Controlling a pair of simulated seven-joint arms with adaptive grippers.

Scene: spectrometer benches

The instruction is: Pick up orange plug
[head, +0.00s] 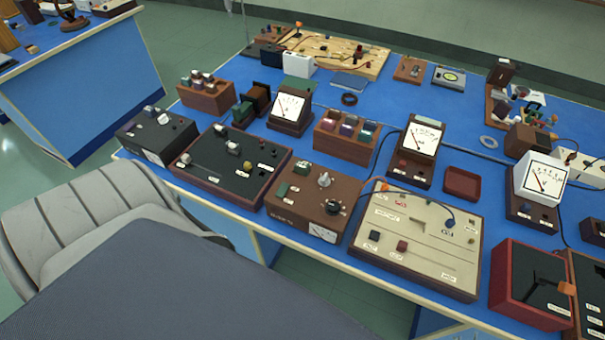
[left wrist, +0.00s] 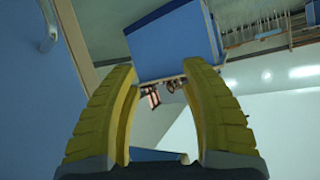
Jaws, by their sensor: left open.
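Small orange pieces that could be the plug show in the head view. One orange piece (head: 567,288) is at the lower right, beside a black lever on the red-sided box (head: 526,286). Another orange piece (head: 381,185) is at the upper left corner of the beige panel (head: 417,240), close to a dark cable. A third orange piece (head: 299,24) stands at the back, by the wooden board. I cannot tell which one is the plug. My left gripper (left wrist: 158,68) is open with nothing between its yellow fingers, away from these pieces. My right gripper is in neither view.
The blue bench (head: 465,154) is crowded with instrument boxes, including white-faced meters (head: 290,107) and a brown box with knobs (head: 312,204). A dark red tray (head: 462,183) lies between meters. A second blue bench (head: 75,65) stands at the upper left, across open floor.

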